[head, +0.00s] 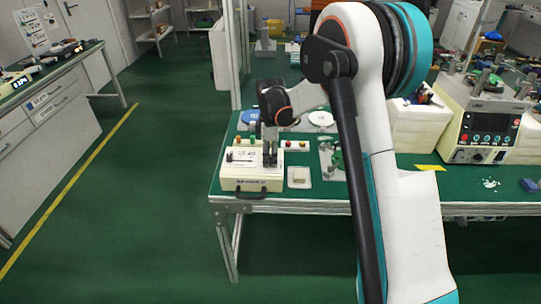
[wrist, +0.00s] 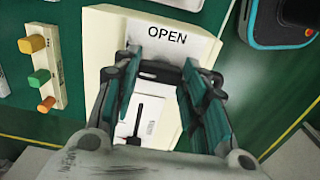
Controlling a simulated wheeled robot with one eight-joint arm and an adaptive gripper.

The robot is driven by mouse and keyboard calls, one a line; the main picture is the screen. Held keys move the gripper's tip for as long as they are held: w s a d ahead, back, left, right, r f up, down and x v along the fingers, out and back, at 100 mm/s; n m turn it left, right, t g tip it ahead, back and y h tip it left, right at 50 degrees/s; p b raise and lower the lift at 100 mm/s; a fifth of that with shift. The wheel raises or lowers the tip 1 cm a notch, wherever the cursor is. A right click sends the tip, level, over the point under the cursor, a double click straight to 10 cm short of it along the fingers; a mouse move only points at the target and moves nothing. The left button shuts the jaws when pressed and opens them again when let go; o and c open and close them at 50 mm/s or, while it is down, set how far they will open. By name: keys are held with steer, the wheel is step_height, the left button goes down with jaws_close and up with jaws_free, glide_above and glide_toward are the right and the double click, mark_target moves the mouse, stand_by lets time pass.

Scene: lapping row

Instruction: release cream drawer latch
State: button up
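The cream drawer unit (head: 240,184) sits at the left front corner of the green bench, with a dark handle (head: 250,193) on its front. In the wrist view its cream top (wrist: 105,45) carries a white plate marked OPEN (wrist: 166,36). A black latch piece (wrist: 160,72) lies below that word, between my fingertips. My gripper (head: 269,160) is over the top of the unit; in the wrist view its teal fingers (wrist: 158,70) stand apart on either side of the latch piece. Contact with it is unclear. A slotted white plate (wrist: 146,118) with a black lever shows between the fingers.
Strips with coloured buttons (wrist: 42,70) lie beside the unit. A small pale block on a plate (head: 299,177) is to its right. A cream instrument (head: 483,120) stands farther right. The floor left of the bench (head: 150,200) is clear.

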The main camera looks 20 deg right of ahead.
steer(key=shift+m, duration=0.3)
steer(key=m+p, duration=0.1)
steer(key=m, duration=0.2)
steer(key=shift+m, duration=0.4)
steer(key=m+p, duration=0.1)
steer(key=m, duration=0.3)
steer(key=shift+m, duration=0.3)
steer(key=m, duration=0.4)
steer(key=shift+m+p, duration=0.45)
steer(key=shift+m, duration=1.95)
steer(key=o, duration=1.1)
steer(key=shift+c, duration=0.2)
